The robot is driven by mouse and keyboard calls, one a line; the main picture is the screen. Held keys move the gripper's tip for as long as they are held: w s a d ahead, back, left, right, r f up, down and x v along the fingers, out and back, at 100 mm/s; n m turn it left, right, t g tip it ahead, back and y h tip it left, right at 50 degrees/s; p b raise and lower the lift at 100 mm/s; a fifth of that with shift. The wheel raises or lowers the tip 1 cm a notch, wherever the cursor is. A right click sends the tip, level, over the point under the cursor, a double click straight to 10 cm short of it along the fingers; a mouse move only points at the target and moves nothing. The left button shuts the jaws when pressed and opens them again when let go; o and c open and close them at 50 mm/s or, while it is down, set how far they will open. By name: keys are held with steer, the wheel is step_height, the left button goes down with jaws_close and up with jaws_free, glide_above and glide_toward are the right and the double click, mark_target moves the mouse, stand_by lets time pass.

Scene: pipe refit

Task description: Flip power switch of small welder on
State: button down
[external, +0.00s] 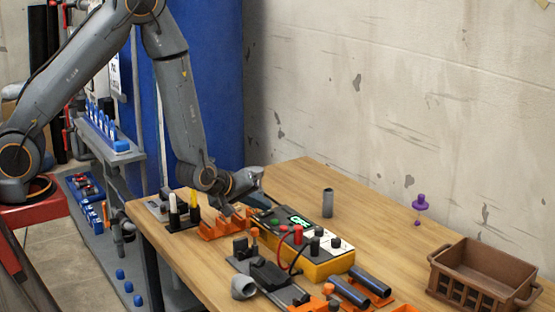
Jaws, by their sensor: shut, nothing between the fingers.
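The small welder (318,268) is a yellow box with a dark top on the wooden table. Its top carries a lit green display (299,221), whose text is too small to read surely, and red and black plugs. I cannot make out the power switch or its position. My gripper (229,209) is shut and empty, low over the table at the welder's left end, by an orange holder (222,226). My wrist and gripper hide part of that end. I cannot tell whether the fingertips touch anything.
A grey pipe elbow (244,288) and a dark clamp fixture (268,277) lie in front of the welder. Dark pipes (368,282) lie to its right. A grey cylinder (327,203) stands behind it. A brown crate (482,273) is at the far right. The table's back middle is mostly clear.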

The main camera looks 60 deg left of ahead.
steer(key=shift+f, duration=0.15)
stand_by(0.5)
steer(key=shift+s+r+p, duration=0.15)
steer(key=shift+r+p, duration=0.15)
steer(key=shift+r, duration=0.25)
steer(key=r+p, duration=0.2)
steer(key=r, duration=0.1)
steer(key=r+p, duration=0.1)
steer(key=r, duration=0.1)
steer(key=shift+s+p, duration=0.3)
stand_by(0.4)
